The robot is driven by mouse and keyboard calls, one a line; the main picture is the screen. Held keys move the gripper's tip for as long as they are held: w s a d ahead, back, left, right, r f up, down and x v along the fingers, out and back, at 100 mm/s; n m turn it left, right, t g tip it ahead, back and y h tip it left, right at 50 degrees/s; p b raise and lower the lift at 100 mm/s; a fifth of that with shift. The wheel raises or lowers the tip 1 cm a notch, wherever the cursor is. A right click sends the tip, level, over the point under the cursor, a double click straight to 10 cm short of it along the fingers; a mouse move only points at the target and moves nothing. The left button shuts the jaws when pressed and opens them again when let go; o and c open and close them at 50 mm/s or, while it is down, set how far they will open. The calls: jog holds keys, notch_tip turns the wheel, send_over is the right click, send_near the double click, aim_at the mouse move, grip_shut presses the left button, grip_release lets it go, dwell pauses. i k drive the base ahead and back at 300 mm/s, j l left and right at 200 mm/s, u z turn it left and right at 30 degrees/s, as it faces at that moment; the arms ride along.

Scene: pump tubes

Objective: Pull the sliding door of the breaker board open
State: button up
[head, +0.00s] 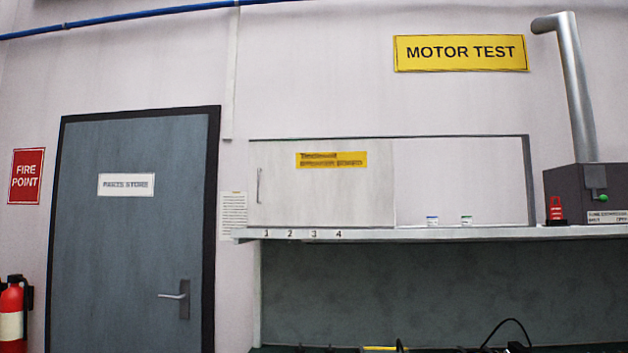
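The breaker board (529,180) is a wide pale cabinet with a thin dark frame, above a shelf on the back wall. Its sliding door (340,195) is a light grey-white panel covering the left part. A slim upright handle (259,186) sits near the door's left edge. A yellow label (332,160) with blurred text is near the door's top. Right of the door is a plain pale area (460,180); I cannot tell whether it is a recess or another panel. My gripper is not in view.
The shelf (400,234) juts out below the board, numbered 1 to 4 at left. Two small containers (432,221) (466,221), a red object (556,211) and a dark box with a pipe (585,190) stand along it. A closed door (130,230) is at left.

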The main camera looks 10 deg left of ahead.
aim_at(344, 183)
jog(key=i+j, duration=0.25)
jog(key=j, duration=0.15)
jog(key=i+j, duration=0.25)
jog(key=j, duration=0.15)
jog(key=i+j, duration=0.2)
jog(key=j, duration=0.15)
